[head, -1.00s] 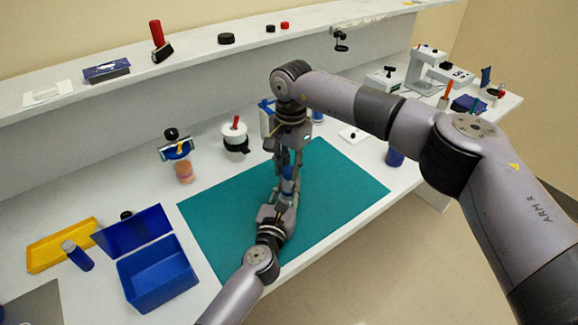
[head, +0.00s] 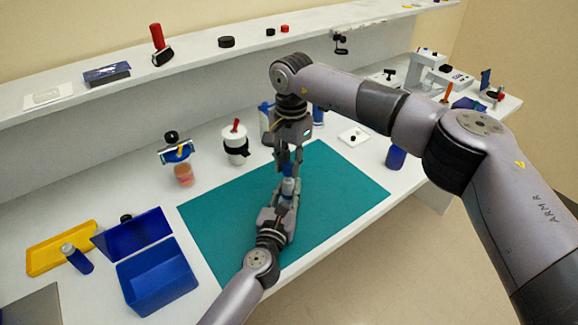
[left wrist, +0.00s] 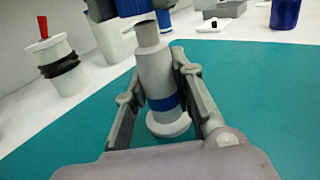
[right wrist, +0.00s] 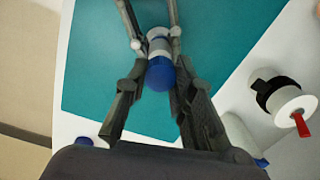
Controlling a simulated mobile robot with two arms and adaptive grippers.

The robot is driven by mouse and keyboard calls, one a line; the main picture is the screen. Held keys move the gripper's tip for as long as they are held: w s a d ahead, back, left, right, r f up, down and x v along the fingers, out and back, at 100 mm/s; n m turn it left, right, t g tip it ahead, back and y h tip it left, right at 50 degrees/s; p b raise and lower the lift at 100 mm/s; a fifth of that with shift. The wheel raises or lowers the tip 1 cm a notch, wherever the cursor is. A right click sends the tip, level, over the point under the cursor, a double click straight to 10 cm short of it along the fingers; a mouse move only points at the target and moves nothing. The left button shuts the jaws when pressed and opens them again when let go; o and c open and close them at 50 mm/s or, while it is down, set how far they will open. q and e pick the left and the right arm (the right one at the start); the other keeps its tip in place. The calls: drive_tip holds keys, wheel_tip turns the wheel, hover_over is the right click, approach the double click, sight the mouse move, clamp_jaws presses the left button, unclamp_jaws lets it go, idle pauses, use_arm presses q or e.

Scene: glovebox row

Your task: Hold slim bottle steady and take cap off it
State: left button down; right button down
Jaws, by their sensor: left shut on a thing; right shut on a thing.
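The slim bottle (left wrist: 157,75) is pale grey with a blue band and stands roughly upright over the teal mat (head: 340,195). My left gripper (left wrist: 160,85) is shut on its body, one finger on each side; it also shows in the head view (head: 284,200). The blue cap (right wrist: 160,74) is at the bottle's top. My right gripper (right wrist: 160,90) comes from above and is shut on the cap. In the left wrist view the cap (left wrist: 135,8) sits at the upper edge, above the narrow neck.
A white jar with a red handle (head: 235,146) stands behind the mat. An open blue box (head: 157,276), a yellow tray (head: 60,247) and a blue bottle (head: 77,259) are at left. Another blue container (head: 396,156) stands right. The mat around the bottle is clear.

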sight(289, 166)
use_arm(q)
drive_tip(key=shift+f, duration=0.15)
use_arm(e)
drive_tip(key=shift+r, duration=0.2)
drive_tip(key=shift+r, duration=1.9)
use_arm(q)
drive_tip(key=c, duration=1.4)
unclamp_jaws()
drive_tip(key=shift+o, duration=0.5)
drive_tip(key=shift+s, duration=0.1)
